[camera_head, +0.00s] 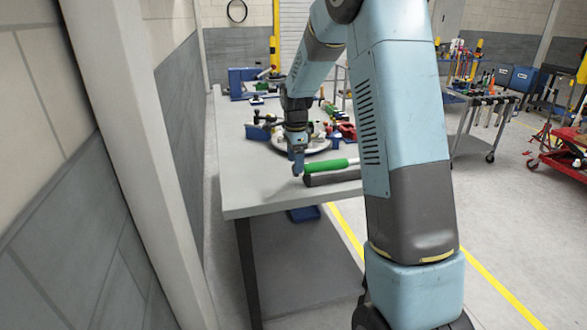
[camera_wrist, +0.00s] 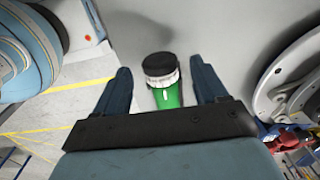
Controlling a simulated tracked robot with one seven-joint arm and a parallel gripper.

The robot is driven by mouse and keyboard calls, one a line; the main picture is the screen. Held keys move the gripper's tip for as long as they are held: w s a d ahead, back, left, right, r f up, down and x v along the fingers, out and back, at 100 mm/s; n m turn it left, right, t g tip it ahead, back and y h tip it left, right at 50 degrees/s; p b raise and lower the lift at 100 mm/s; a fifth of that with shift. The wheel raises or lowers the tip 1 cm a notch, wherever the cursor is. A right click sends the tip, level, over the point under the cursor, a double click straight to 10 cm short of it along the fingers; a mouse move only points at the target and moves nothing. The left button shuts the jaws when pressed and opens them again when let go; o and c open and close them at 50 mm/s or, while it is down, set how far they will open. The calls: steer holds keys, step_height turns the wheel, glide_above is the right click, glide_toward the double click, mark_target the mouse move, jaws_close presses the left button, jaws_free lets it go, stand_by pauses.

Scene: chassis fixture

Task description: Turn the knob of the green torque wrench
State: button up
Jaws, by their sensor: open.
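The green torque wrench (camera_head: 326,166) lies on the grey table, its green handle pointing left in the head view. In the wrist view its green handle (camera_wrist: 168,97) ends in a silver ring and a black knob (camera_wrist: 159,64). My gripper (camera_head: 298,167) points down at the handle's left end in the head view. In the wrist view my gripper (camera_wrist: 160,66) is open, one finger on each side of the knob, with a visible gap on both sides. The rest of the wrench is hidden behind my arm and gripper.
A dark bar or handle (camera_head: 332,178) lies beside the wrench, nearer the camera. A large round metal part (camera_head: 302,143) and blue and red items stand behind it on the table (camera_head: 240,190). The table's left end is clear. A tool cart (camera_head: 475,125) stands to the right.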

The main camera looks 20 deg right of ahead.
steer(key=shift+f, duration=1.55)
steer(key=shift+c, duration=0.4)
